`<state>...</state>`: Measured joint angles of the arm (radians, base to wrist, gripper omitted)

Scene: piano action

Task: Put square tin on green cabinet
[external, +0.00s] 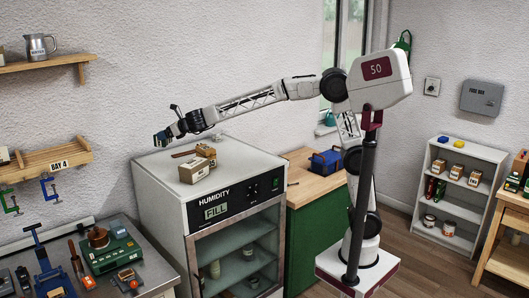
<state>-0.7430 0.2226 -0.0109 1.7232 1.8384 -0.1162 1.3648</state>
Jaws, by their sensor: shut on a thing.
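My gripper (163,136) is at the left end of my outstretched arm, above and left of the humidity cabinet's top. It is shut on a small dark-blue item at its tips; I cannot tell whether this is the square tin. The green cabinet (306,238) stands right of the humidity cabinet, with a light wooden top (300,166). I cannot clearly make out a square tin elsewhere.
The white humidity cabinet (158,190) holds small boxes (194,170) on top. A blue toolbox (325,163) sits on the green cabinet's top, leaving bare wood in front and left. A cluttered bench (150,262) is at lower left.

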